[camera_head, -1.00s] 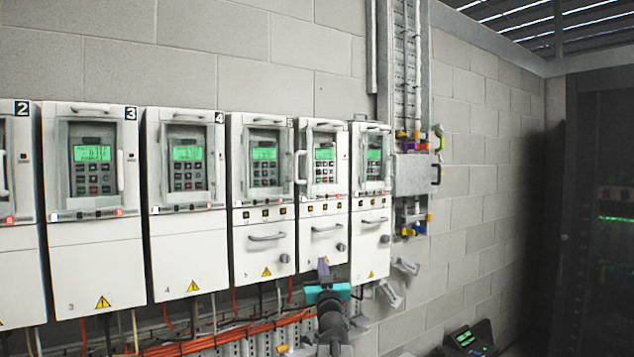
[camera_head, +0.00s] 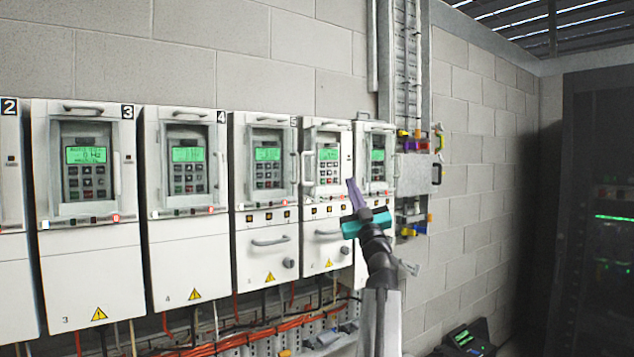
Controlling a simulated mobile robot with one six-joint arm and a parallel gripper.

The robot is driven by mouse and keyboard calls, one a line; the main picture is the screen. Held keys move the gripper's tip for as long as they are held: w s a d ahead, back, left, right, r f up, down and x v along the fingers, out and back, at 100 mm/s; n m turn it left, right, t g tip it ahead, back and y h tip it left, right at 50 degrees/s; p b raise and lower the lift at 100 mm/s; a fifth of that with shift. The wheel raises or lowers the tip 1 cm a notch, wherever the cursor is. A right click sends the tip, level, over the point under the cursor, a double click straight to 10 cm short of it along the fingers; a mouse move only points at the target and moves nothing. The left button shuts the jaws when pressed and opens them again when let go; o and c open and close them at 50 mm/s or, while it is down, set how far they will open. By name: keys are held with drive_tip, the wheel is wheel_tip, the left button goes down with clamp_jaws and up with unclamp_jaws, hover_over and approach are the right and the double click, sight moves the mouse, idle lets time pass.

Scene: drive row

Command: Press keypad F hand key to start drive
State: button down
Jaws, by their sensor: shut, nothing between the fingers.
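A row of white drive cabinets hangs on the wall, each with a recessed keypad under a green display. The labels 2, 3, 4 and 5 show on the nearer ones. The fifth-labelled cabinet's keypad (camera_head: 267,168) and the keypad to its right (camera_head: 328,167) are clear of my arm. The last keypad (camera_head: 377,166) is small, at the row's right end. My gripper (camera_head: 352,184), with purple fingers and a teal body, is shut and empty. It points up in front of the last two cabinets, below their keypads. The lettering on the keys is too small to read.
Cabinet handles (camera_head: 271,240) stick out along the row. Orange cables (camera_head: 215,347) run below the cabinets. A grey box with conduit (camera_head: 413,175) is on the wall to the right. A dark rack (camera_head: 600,220) stands at far right. A small black device (camera_head: 467,340) is at lower right.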

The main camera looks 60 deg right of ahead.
sight(329, 186)
drive_tip(key=shift+w+f, duration=0.15)
drive_tip(key=shift+w, duration=0.1)
drive_tip(key=shift+w+d+b, duration=0.5)
drive_tip(key=shift+w+b, duration=0.25)
drive_tip(key=shift+w, duration=0.65)
drive_tip(key=shift+w+d+b, duration=0.45)
drive_tip(key=shift+w+b, duration=0.25)
drive_tip(key=shift+w, duration=0.65)
drive_tip(key=shift+w+d+b, duration=0.5)
drive_tip(key=shift+w+b, duration=0.25)
drive_tip(key=shift+w, duration=0.65)
drive_tip(key=shift+w+d, duration=0.25)
drive_tip(key=shift+w, duration=0.55)
drive_tip(key=shift+s, duration=0.15)
idle(0.5)
drive_tip(key=shift+s+a+p, duration=0.25)
drive_tip(key=shift+s+p, duration=0.15)
drive_tip(key=shift+s, duration=0.2)
drive_tip(key=shift+s, duration=0.15)
drive_tip(key=shift+s+a+p, duration=0.25)
drive_tip(key=shift+s+p, duration=0.25)
drive_tip(key=shift+s, duration=0.25)
drive_tip(key=shift+s+a+p, duration=0.3)
drive_tip(key=shift+s+p, duration=0.15)
drive_tip(key=shift+s, duration=0.3)
drive_tip(key=shift+s+a+p, duration=0.25)
drive_tip(key=shift+s+p, duration=0.25)
drive_tip(key=shift+s, duration=0.25)
